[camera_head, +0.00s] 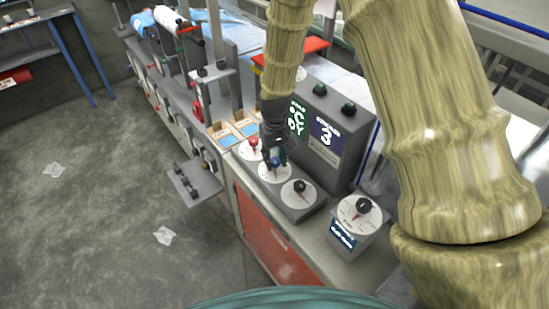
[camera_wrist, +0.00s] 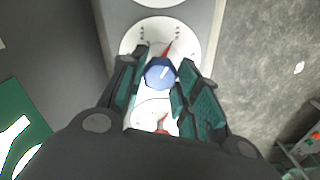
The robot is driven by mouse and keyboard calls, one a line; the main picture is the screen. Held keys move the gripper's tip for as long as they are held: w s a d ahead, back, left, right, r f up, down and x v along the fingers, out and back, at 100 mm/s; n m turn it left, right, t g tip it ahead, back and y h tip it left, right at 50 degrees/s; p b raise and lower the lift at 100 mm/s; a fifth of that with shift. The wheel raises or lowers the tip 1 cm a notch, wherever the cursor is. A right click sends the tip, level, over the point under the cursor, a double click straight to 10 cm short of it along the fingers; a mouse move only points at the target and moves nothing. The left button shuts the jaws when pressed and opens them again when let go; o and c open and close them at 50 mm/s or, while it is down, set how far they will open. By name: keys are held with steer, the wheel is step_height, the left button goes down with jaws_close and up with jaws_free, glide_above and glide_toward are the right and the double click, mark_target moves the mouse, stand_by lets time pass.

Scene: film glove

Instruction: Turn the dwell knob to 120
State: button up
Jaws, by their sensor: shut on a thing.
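A blue knob (camera_wrist: 159,73) sits over a white dial plate (camera_wrist: 133,40) with small printed marks. My gripper (camera_wrist: 159,86) has its two fingers closed on either side of the knob, and a pale line on the knob's top tilts to the upper right. A red mark on the plate shows just beyond the knob. In the head view my gripper (camera_head: 274,158) is down on the middle dial (camera_head: 268,178) of a row of three. The dial numbers and label are too small to read, so I cannot tell the setting.
A red knob (camera_head: 253,142) and a black knob (camera_head: 299,186) flank the middle dial closely. Another black knob (camera_head: 363,205) stands on a separate box at right. Behind the row rises a console with a green display and a blue display (camera_head: 326,135) reading 3.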

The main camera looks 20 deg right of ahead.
mark_target(275, 160)
stand_by(0.3)
steer(key=o, duration=1)
step_height(275, 160, up, 12)
stand_by(0.5)
